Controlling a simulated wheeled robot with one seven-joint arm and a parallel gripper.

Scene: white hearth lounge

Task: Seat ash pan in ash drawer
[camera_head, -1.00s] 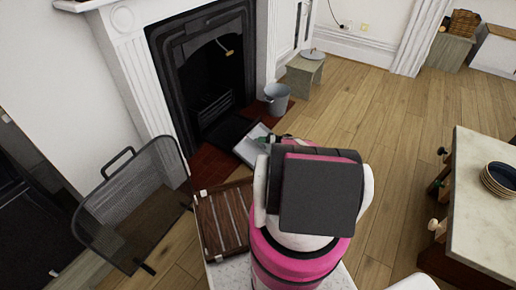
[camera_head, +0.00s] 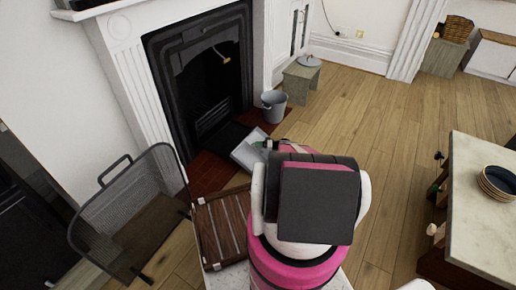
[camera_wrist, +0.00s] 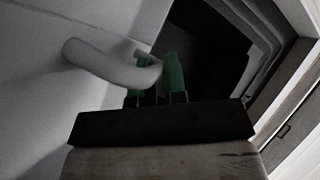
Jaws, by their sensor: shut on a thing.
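The ash pan (camera_head: 247,149) is a light grey, shallow tray in front of the fireplace. Its pale wall also fills the left of the wrist view (camera_wrist: 60,110), with a curved handle (camera_wrist: 105,62) standing out from it. My gripper (camera_head: 264,145) is at the pan's near right end, largely hidden behind my arm. In the wrist view its green fingers (camera_wrist: 157,80) are shut at the end of the handle. The dark ash drawer (camera_head: 227,138) lies just beyond the pan, at the grate's foot. The pan looks tilted and partly overlaps the drawer's near edge; whether they touch is unclear.
A grey bucket (camera_head: 273,106) and a small stool (camera_head: 300,83) stand right of the hearth. A mesh fire screen (camera_head: 125,205) and a slatted wooden piece (camera_head: 222,230) are at the left. A marble-topped table (camera_head: 480,215) is at the right. The middle floor is clear.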

